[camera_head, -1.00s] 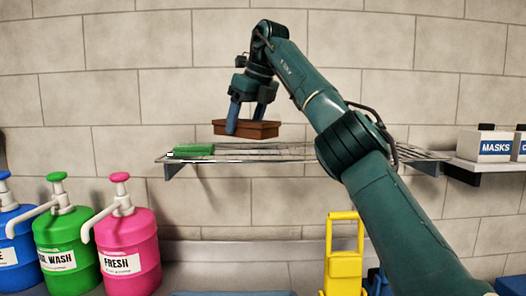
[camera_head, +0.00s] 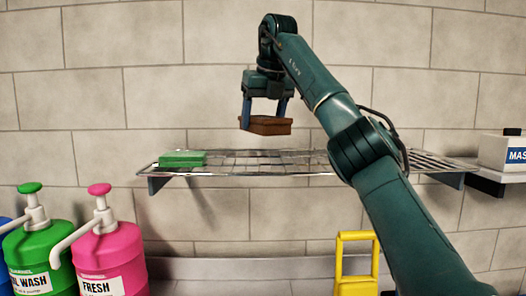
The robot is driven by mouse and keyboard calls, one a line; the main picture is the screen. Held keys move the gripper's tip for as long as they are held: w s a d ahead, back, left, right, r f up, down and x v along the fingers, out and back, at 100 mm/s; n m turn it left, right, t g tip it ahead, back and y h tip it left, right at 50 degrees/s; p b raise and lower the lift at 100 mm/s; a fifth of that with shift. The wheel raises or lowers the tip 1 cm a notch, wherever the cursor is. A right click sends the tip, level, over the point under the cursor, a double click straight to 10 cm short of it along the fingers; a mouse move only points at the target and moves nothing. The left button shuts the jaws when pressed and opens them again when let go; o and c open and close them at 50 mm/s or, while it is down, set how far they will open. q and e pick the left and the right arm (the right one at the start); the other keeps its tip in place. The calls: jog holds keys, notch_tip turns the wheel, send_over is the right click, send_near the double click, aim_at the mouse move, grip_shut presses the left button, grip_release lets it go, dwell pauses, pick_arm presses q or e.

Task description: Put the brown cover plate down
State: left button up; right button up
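The brown cover plate (camera_head: 268,126) is a flat reddish-brown block. It is in the air above the left-middle part of the wire shelf (camera_head: 300,169), with a gap below it. My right gripper (camera_head: 263,115), on the arm coming in from the right, points down with its two blue-grey fingers at opposite sides of the plate and holds it. The plate looks roughly level and turned a little. My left gripper is not in view.
A green block (camera_head: 183,159) lies at the shelf's left end. White boxes (camera_head: 505,152) stand on a ledge at the right. Pink (camera_head: 108,255) and green (camera_head: 42,252) pump bottles and a yellow frame (camera_head: 357,262) are below. The shelf's middle looks bare.

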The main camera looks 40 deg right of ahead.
aim_at(263, 124)
jog(key=shift+f, duration=3.7)
jog(key=o, duration=1)
jog(key=shift+f, duration=0.1)
jog(key=v, duration=1.2)
